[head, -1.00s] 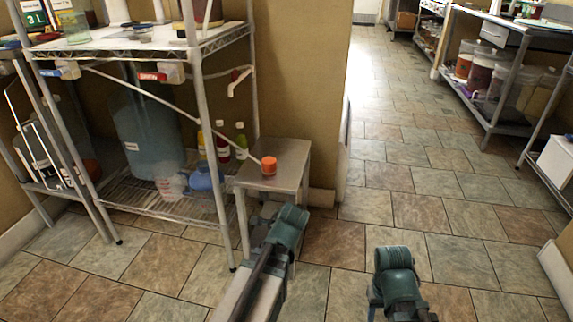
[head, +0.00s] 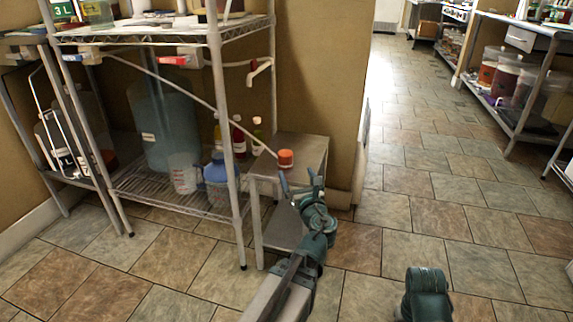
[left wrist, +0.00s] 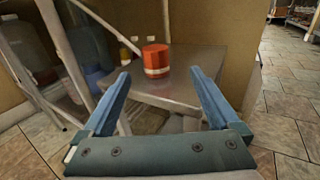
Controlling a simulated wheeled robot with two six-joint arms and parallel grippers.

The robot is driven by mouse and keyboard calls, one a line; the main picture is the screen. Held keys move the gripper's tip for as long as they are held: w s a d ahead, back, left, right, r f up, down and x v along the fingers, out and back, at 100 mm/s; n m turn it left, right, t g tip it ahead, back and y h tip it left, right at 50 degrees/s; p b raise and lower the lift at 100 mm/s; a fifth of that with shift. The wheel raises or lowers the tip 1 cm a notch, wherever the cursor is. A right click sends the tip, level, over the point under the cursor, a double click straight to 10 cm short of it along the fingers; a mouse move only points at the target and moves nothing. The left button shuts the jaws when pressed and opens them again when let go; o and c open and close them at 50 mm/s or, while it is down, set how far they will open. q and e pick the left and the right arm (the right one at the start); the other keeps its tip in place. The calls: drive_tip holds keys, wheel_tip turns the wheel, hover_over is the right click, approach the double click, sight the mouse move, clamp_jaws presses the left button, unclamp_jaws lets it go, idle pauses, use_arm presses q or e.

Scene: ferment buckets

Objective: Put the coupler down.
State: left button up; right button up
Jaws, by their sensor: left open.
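The orange coupler (head: 286,158) stands on the top of a small metal side table (head: 305,152), near its left edge. It also shows in the left wrist view (left wrist: 156,60) as an orange-red cylinder with a pale band, just beyond and between the fingertips. My left gripper (head: 301,178) is open and empty, in front of the table and close to the coupler, not touching it. The left gripper's two blue fingers (left wrist: 160,82) are spread wide in the wrist view. Of my right arm only a teal part shows at the bottom of the head view; its fingers are not visible.
A wire shelf rack (head: 228,130) stands directly left of the table, holding a large blue jug (head: 168,125), bottles and containers. A wall lies behind the table. The tiled floor (head: 430,180) to the right is open, with more shelving beyond.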

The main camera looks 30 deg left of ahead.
sight(289, 160)
use_arm(q)
drive_tip(key=x, duration=0.8)
drive_tip(key=shift+w+a, duration=0.15)
drive_tip(key=shift+a, duration=0.15)
drive_tip(key=x, duration=0.3)
drive_tip(key=r+p+x, duration=0.1)
drive_tip(key=x, duration=0.1)
drive_tip(key=shift+a, duration=0.4)
drive_tip(key=shift+s, duration=0.2)
clamp_jaws()
